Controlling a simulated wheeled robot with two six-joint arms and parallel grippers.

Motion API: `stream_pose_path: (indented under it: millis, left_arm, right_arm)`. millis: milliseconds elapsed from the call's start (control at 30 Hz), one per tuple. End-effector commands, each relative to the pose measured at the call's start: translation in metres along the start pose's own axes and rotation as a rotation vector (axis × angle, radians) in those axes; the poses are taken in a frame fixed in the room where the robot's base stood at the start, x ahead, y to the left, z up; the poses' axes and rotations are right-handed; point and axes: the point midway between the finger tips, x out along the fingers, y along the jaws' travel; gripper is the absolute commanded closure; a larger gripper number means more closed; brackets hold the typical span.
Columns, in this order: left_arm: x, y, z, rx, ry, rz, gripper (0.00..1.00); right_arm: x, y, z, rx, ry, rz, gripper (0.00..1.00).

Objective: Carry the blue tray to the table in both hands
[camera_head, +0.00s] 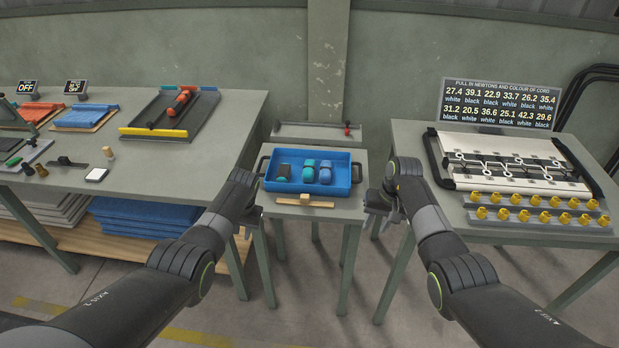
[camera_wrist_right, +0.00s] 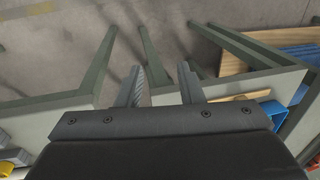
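The blue tray (camera_head: 335,187) sits on a small grey table (camera_head: 340,206) between two larger tables. It has a black handle at each end and holds a dark green, a teal and a blue roll. My left gripper (camera_head: 250,214) is by the small table's left edge, near the tray's left handle; its fingers are too unclear to tell open from shut. My right gripper (camera_head: 383,212) is right of the tray, apart from it. In the right wrist view its two fingers (camera_wrist_right: 162,88) stand apart with nothing between them. A blue corner of the tray (camera_wrist_right: 272,113) shows there.
A wooden piece (camera_head: 305,203) lies in front of the tray, and a grey rack (camera_head: 300,130) is behind. The right table (camera_head: 421,139) holds a white fixture and yellow fittings. The left table (camera_head: 150,172) holds several trays and tools. Narrow gaps separate the tables.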

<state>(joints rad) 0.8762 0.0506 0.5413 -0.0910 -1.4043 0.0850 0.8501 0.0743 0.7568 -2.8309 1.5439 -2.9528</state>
Motion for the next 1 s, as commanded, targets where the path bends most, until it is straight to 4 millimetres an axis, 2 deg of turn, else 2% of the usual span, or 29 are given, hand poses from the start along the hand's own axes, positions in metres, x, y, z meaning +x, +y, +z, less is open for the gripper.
stream_pose_path:
  millis: [200, 400, 600, 1000]
  left_arm:
    - [0.0, 0.0, 0.0, 0.0, 0.0, 0.0, 0.66]
    - [0.0, 0.0, 0.0, 0.0, 0.0, 0.0, 0.66]
    - [0.0, 0.0, 0.0, 0.0, 0.0, 0.0, 0.66]
    - [0.002, 0.0, 0.001, 0.0, -0.001, 0.001, 0.66]
  right_arm:
    - [-0.044, 0.0, -0.003, 0.0, 0.004, -0.001, 0.66]
    - [-0.068, 0.0, -0.004, 0.001, 0.001, 0.0, 0.66]
    - [-0.074, 0.0, -0.004, 0.0, 0.0, 0.0, 0.66]
    - [-0.071, -0.001, -0.004, 0.006, -0.001, -0.007, 0.66]
